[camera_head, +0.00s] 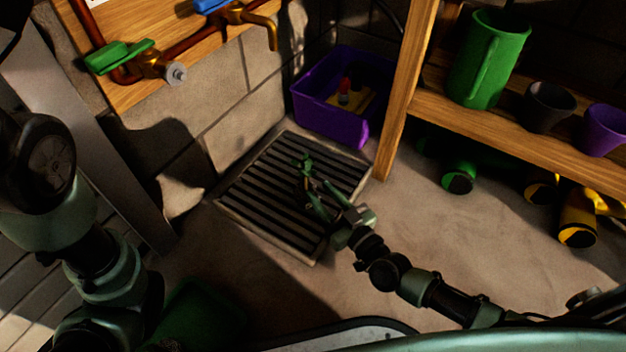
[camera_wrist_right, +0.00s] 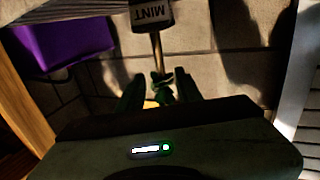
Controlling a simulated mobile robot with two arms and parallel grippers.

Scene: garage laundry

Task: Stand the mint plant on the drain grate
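The drain grate (camera_head: 262,192) lies on the floor by the block wall, dark slats in a pale frame. The mint plant (camera_head: 305,164), with small green leaves and a thin brown stem, shows over the grate in the head view; its pot does not stand out against the dark slats. In the right wrist view the pot (camera_wrist_right: 152,15), labelled MINT, appears upside down at the top edge, with stem and leaves towards the fingers. My right gripper (camera_head: 320,190) is over the grate, fingers apart beside the plant. Whether the pot touches the grate is unclear. My left gripper is out of view.
A purple bin (camera_head: 325,118) holding small items stands behind the grate, next to a wooden shelf post (camera_head: 405,85). A tap and pipes (camera_head: 160,65) are on the wall. Floor right of the grate is clear.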

